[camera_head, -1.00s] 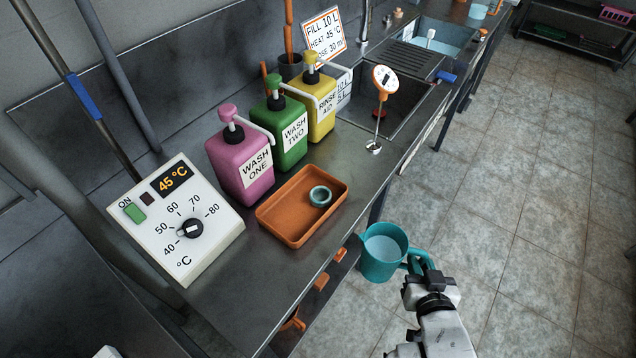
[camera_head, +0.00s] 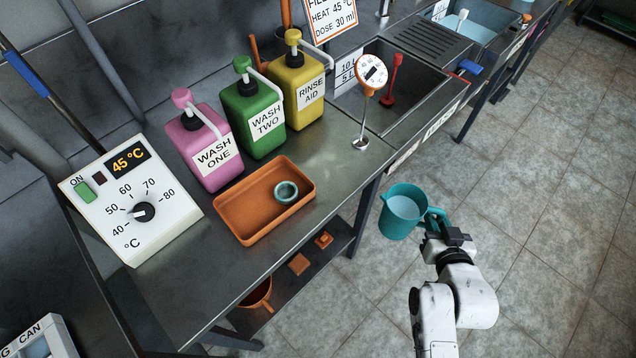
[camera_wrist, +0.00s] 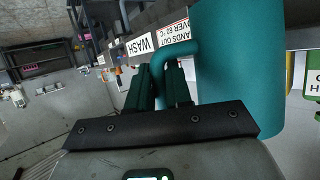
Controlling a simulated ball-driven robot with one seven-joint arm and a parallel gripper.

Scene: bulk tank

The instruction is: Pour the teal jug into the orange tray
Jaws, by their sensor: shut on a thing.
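The teal jug (camera_head: 402,212) is held upright off the right edge of the counter, over the floor, with pale liquid in it. My gripper (camera_head: 440,226) is shut on its handle. In the wrist view the jug (camera_wrist: 240,70) fills the right side, and my gripper's fingers (camera_wrist: 170,84) close around the handle. The orange tray (camera_head: 236,222) lies flat on the steel counter, left of the jug and apart from it. A small teal ring-like item (camera_head: 286,192) sits inside the tray at its right end.
Pink (camera_head: 205,150), green (camera_head: 254,120) and yellow (camera_head: 297,90) pump bottles stand behind the tray. A temperature control box (camera_head: 132,205) is left of it. A dial thermometer (camera_head: 372,74) stands near the sink (camera_head: 410,95). A lower shelf (camera_head: 325,262) holds orange items. The floor right is clear.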

